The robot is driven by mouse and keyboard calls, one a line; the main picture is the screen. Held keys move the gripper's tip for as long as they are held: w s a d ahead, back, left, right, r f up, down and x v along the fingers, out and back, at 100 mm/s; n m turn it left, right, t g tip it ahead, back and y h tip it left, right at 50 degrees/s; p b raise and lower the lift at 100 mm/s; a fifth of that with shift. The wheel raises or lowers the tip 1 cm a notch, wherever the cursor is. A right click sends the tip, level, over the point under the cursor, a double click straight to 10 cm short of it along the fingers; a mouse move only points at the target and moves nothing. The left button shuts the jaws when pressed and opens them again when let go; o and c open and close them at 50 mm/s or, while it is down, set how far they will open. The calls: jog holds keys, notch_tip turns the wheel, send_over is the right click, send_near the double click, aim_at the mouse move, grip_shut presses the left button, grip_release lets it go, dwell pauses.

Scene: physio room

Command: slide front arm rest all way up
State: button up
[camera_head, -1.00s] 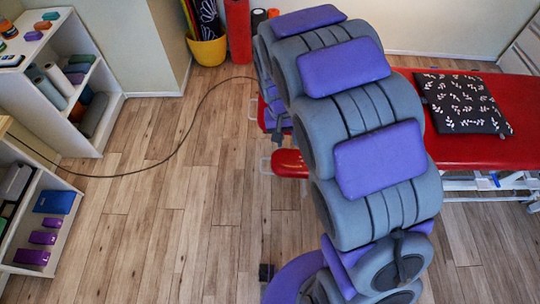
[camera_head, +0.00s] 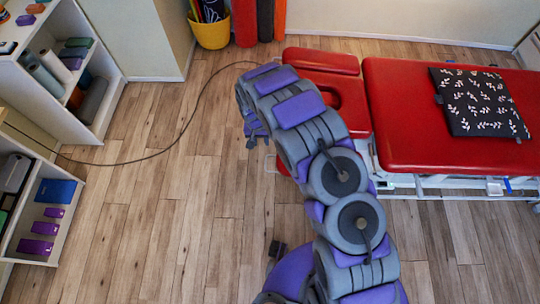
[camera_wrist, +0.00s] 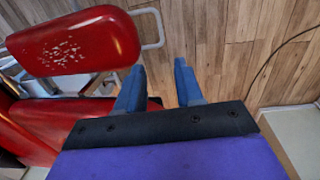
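The red treatment table (camera_head: 415,110) stands at the right in the head view, with a separate red pad (camera_head: 320,60) at its far left end. A worn red pad (camera_wrist: 75,45) with a metal loop handle (camera_wrist: 152,27) shows at upper left in the wrist view; it looks like an arm rest. In the head view only a sliver of red (camera_head: 281,166) shows beside my arm, and the rest is hidden. My gripper (camera_wrist: 158,85) is open and empty, its two blue fingers apart over the floor, to the right of the worn pad and not touching it.
A dark patterned cushion (camera_head: 480,102) lies on the table. A cable (camera_head: 190,130) runs across the wooden floor. White shelves (camera_head: 95,85) with rolls and blocks stand at the left. A yellow bucket (camera_head: 210,33) stands at the back.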

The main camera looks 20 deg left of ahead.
jog(key=f+b, duration=0.1)
jog(key=f, duration=0.4)
jog(key=d+f+b, duration=0.1)
jog(key=f, duration=0.5)
jog(key=f+b, duration=0.1)
jog(key=f, duration=0.5)
jog(key=shift+w+d+f, duration=0.15)
jog(key=shift+d+f, duration=0.05)
jog(key=shift+f, duration=0.05)
jog(key=shift+c, duration=0.3)
grip_shut()
dwell(0.5)
